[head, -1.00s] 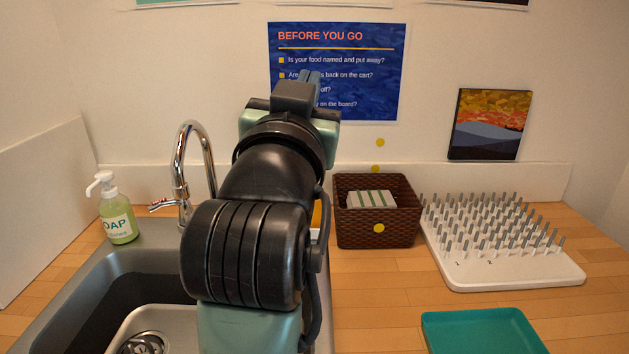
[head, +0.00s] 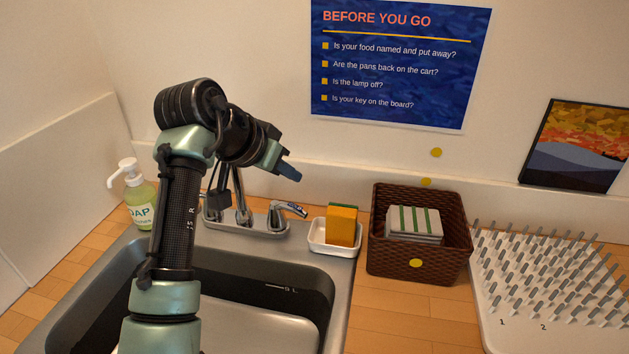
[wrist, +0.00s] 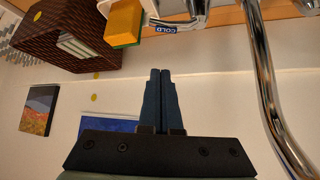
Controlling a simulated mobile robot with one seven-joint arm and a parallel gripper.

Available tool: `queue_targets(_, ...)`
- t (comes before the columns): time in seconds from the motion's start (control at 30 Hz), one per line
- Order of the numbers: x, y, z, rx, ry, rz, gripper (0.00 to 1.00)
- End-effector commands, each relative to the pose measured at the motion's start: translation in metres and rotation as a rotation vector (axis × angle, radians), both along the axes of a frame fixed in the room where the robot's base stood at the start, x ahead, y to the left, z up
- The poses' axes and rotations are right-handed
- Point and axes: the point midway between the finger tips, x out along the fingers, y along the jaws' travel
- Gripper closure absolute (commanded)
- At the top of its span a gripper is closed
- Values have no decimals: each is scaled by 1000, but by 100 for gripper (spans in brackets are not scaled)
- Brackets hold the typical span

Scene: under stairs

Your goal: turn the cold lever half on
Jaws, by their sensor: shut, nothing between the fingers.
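The cold lever (head: 289,208) is a chrome lever on the right of the tap base (head: 245,224). My arm hides much of the tap's left side.
A sponge (head: 342,224) stands in a white dish (head: 334,249) just right of the lever. A brown basket (head: 420,263) and a pegged rack (head: 505,330) lie farther right. A soap bottle (head: 141,202) stands left. The sink (head: 312,285) lies in front.

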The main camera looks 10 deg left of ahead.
Motion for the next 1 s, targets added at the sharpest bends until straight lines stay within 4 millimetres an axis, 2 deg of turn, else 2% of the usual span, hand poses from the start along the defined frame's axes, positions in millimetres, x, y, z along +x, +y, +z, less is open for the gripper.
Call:
queue_targets(0.17, 9, -4, -12, -1, 4, -1, 100)
queue_targets(0.5, 48, -20, -56, 0, 3, 1, 100)
queue_targets(0.7, 63, -25, -74, 1, 2, 1, 100)
queue_targets(1.0, 38, -14, -78, 0, -1, 3, 100)
